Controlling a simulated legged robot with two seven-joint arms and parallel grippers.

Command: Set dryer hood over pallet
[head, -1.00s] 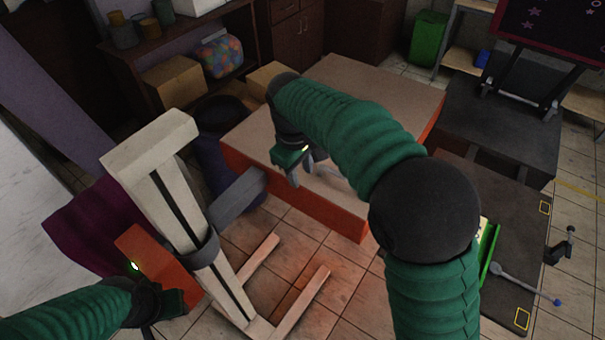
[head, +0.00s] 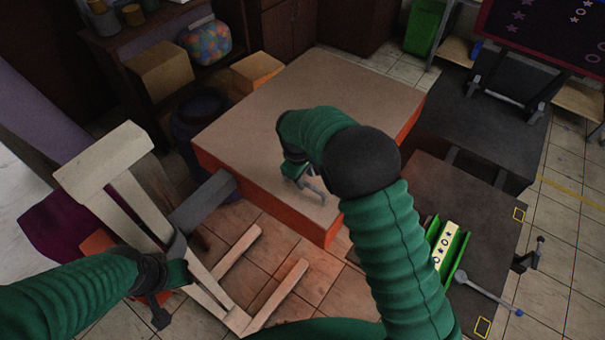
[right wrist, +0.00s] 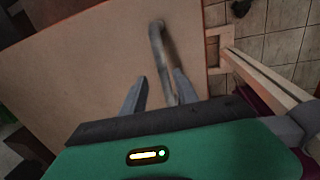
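The dryer hood (head: 335,90) is a wide box with a tan top and orange sides. A grey arm (head: 202,200) joins it to a pale stand (head: 125,185). The pallet, seemingly the dark board (head: 490,225) with yellow corner marks, lies to its right; the hood is not over it. My right gripper (head: 302,182) is low over the hood top by a grey handle (head: 316,191). In the right wrist view the fingers (right wrist: 158,92) are apart with the handle (right wrist: 158,45) between them. My left gripper (head: 162,285) is beside the stand; its fingers are unclear.
A green tray with a patterned strip (head: 446,245) and a blue-tipped spoon-like tool (head: 490,293) lie on the dark board. Another dark board (head: 490,125) is behind it. Shelves with boxes (head: 160,75) stand at the back left. Tiled floor (head: 570,230) is clear at right.

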